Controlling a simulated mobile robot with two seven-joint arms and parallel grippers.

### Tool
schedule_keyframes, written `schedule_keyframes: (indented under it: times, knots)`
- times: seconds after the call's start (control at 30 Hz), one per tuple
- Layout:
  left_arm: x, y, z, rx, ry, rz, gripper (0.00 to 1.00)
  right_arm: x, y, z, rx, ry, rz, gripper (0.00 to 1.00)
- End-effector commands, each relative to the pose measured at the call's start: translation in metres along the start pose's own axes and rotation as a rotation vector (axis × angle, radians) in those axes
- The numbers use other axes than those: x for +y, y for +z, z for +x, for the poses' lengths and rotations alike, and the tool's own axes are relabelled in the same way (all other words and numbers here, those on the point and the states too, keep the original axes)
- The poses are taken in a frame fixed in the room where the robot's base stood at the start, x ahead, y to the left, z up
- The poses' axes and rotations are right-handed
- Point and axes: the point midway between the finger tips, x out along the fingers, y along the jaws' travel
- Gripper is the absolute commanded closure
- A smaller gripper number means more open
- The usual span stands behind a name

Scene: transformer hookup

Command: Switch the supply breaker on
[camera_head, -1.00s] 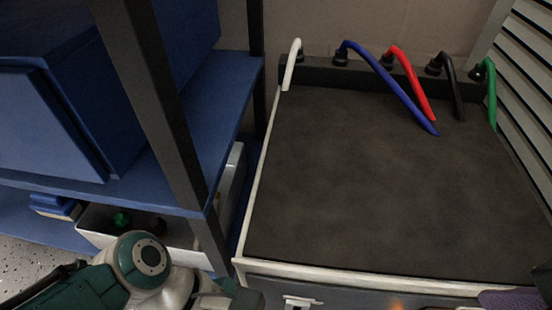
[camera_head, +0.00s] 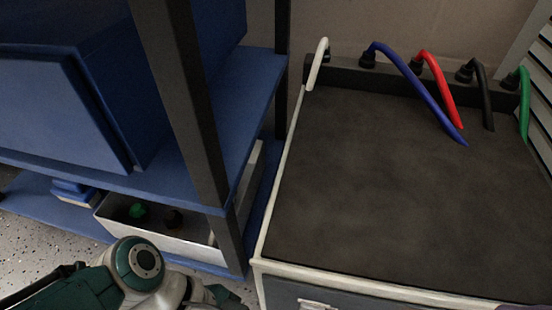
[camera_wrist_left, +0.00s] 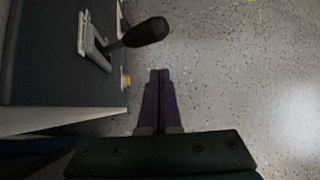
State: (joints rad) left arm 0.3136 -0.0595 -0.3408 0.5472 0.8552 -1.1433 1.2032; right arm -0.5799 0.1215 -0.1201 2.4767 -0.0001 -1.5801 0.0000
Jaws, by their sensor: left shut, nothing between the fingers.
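The supply breaker shows in the left wrist view as a pale slotted plate (camera_wrist_left: 92,42) on the dark cabinet face, with a lever ending in a black grip (camera_wrist_left: 147,32) that sticks out over the floor. In the head view only a pale part of it (camera_head: 318,305) shows at the bottom edge. My left gripper (camera_wrist_left: 160,72) is shut and empty, its purple fingers together. It appears below the black grip in the wrist view, with a visible gap between them. In the head view its fingers are out of sight. A purple sliver at the bottom right, probably my right gripper (camera_head: 515,307), is almost wholly cut off.
The cabinet has a dark top (camera_head: 380,200) with white, blue (camera_head: 420,95), red, black and green cables at its back. A blue shelf rack (camera_head: 225,150) with a white bin (camera_head: 180,245) stands close on the left. A yellow part (camera_wrist_left: 126,80) sits by the cabinet edge.

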Motion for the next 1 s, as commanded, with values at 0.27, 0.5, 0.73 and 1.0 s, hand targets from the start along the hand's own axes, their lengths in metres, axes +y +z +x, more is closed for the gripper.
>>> schedule_keyframes:
  times: [0.27, 0.5, 0.73, 1.0]
  knots:
    - [0.018, -0.001, -0.055, 0.002, -0.002, -0.002, 1.0, 0.001, -0.007, -0.021, 0.003, 0.0, 0.0, 0.3]
    - [0.023, -0.003, -0.069, 0.001, -0.004, -0.001, 1.0, 0.001, -0.008, -0.023, 0.004, 0.0, 0.0, 0.3]
    - [0.024, -0.004, -0.07, 0.001, -0.004, -0.001, 1.0, 0.001, -0.008, -0.022, 0.003, 0.0, 0.0, 0.3]
    - [0.023, -0.004, -0.069, 0.001, -0.004, 0.0, 1.0, 0.001, -0.008, -0.022, 0.003, 0.0, 0.0, 0.3]
